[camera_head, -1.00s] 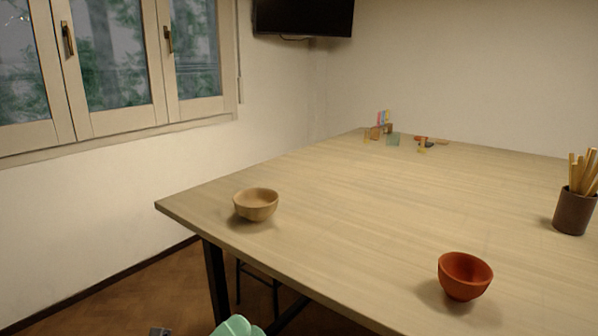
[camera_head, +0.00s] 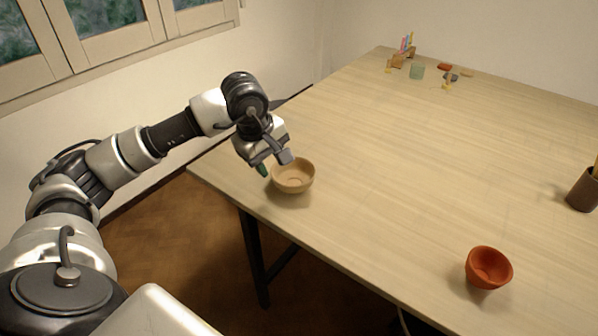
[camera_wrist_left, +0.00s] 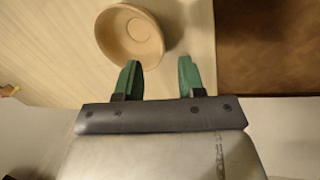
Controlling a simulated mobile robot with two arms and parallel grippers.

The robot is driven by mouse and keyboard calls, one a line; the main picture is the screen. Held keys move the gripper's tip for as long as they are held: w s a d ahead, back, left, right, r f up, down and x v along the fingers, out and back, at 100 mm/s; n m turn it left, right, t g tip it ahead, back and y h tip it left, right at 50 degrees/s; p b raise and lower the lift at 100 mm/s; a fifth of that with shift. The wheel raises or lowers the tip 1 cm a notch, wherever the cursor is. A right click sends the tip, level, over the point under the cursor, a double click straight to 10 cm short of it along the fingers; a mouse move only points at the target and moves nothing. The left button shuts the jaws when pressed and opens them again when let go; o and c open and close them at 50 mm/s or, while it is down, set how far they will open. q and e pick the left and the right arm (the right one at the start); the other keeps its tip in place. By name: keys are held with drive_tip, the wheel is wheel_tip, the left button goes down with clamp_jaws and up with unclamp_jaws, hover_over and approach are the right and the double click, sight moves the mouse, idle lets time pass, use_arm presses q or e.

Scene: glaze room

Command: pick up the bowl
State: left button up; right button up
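Two bowls stand upright on the table. The tan wooden bowl (camera_head: 293,176) is near the table's left corner, and it also shows in the left wrist view (camera_wrist_left: 130,35). The red-orange bowl (camera_head: 489,268) stands near the front edge at the right. My left gripper (camera_head: 272,168) is at the left side of the tan bowl. In the left wrist view its two green fingers (camera_wrist_left: 158,78) are apart with nothing between them. The bowl lies just ahead of and to the left of the fingertips there. The head view does not show clearly whether they touch. My right gripper is not in view.
The wooden table (camera_head: 400,170) is bare between the bowls. A dark brown cup (camera_head: 583,190) stands at the right edge. A window (camera_head: 100,35) is on the left wall.

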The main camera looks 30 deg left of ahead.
sight(277, 181)
use_arm(q)
drive_tip(key=shift+x, duration=1)
drive_tip(key=p+x, duration=0.2)
drive_tip(key=x, duration=0.3)
drive_tip(key=shift+w+a, duration=0.1)
drive_tip(key=shift+f, duration=0.2)
clamp_jaws()
